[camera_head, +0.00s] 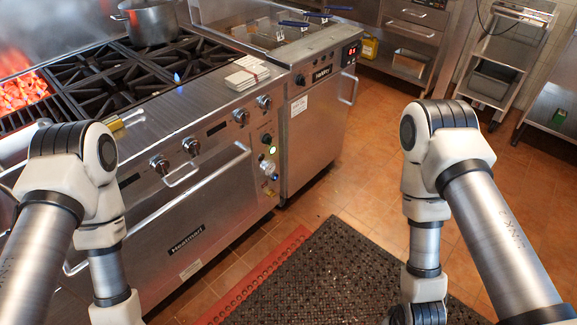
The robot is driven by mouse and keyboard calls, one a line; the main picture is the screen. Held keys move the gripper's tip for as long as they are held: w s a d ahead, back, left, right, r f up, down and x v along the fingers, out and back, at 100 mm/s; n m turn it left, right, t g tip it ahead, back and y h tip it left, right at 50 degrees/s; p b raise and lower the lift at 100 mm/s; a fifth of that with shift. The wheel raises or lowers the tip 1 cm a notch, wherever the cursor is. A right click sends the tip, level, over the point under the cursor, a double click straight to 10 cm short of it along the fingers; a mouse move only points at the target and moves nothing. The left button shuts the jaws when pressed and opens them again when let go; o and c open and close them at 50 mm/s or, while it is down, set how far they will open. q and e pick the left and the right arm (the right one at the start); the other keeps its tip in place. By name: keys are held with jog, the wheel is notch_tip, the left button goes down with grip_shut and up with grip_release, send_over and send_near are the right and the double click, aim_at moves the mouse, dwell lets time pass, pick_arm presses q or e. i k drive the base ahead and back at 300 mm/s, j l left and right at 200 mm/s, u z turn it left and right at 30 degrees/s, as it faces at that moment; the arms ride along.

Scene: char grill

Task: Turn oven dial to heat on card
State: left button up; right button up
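The steel oven (215,205) stands at left under the range top, its door closed with a long bar handle. Several dials line its front panel, including one at the left (160,163), one beside it (191,146) and two further right (241,116). A stack of white cards (247,72) lies on the front ledge; any writing is too small to read. Both my arms reach down past the bottom edge, left in front of the oven, right over the floor. Both grippers are out of view.
Black burner grates (105,85) carry a small blue flame and a steel pot (150,22). Glowing coals (22,90) are at far left. A fryer (315,120) stands beside the oven. A black mat (325,275) lies on the tiled floor, which is clear at centre right.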

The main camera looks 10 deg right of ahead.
aim_at(267, 139)
jog(key=i+l+u, duration=0.4)
jog(key=i+l, duration=0.55)
jog(key=i, duration=0.1)
